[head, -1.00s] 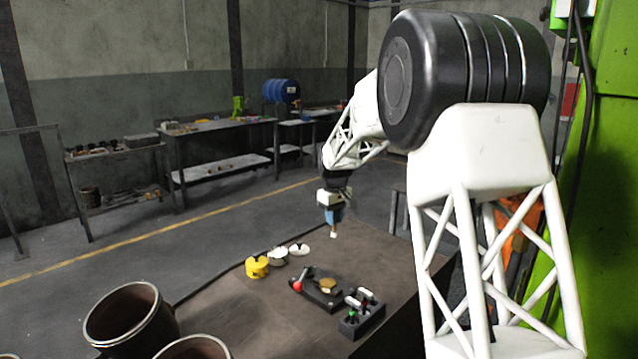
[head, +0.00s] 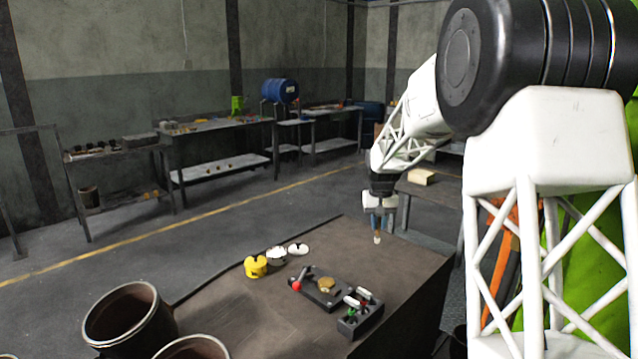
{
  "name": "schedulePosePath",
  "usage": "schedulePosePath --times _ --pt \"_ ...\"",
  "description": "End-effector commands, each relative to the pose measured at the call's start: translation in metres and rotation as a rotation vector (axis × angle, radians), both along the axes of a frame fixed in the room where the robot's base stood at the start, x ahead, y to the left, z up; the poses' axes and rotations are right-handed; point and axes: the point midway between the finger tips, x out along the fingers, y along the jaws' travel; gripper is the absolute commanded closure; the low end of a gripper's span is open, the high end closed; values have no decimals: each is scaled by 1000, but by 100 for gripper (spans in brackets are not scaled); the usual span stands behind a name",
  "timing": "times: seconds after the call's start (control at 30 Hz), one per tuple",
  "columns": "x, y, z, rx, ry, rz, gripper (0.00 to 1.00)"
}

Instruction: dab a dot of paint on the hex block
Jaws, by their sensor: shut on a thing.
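The brass-coloured hex block (head: 326,285) sits on a black fixture (head: 318,293) on the dark table; a red-knobbed lever is at the fixture's left. My gripper (head: 378,221) is above the far right part of the table, beyond and to the right of the block and well apart from it. It is shut on a small marking tool (head: 377,238), which points down with a pale tip. The tool's upper part is hidden between the jaws. A black rack (head: 359,320) at the block's near right holds white pieces with green and red parts.
A large open drum (head: 130,318) is at the near left. The table between the fixture and my gripper is clear.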

Motion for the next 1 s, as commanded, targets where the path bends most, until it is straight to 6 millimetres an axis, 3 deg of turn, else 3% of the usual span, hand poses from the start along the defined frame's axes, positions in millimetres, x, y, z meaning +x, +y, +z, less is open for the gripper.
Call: schedulePosePath --times 0.17,0.37,0.8,1.0 --pt "-2 5 1 0 0 2 100" --pt "-11 27 5 0 -2 4 100" --pt "-64 124 16 0 -2 4 100" --pt "-86 157 19 0 0 2 100"
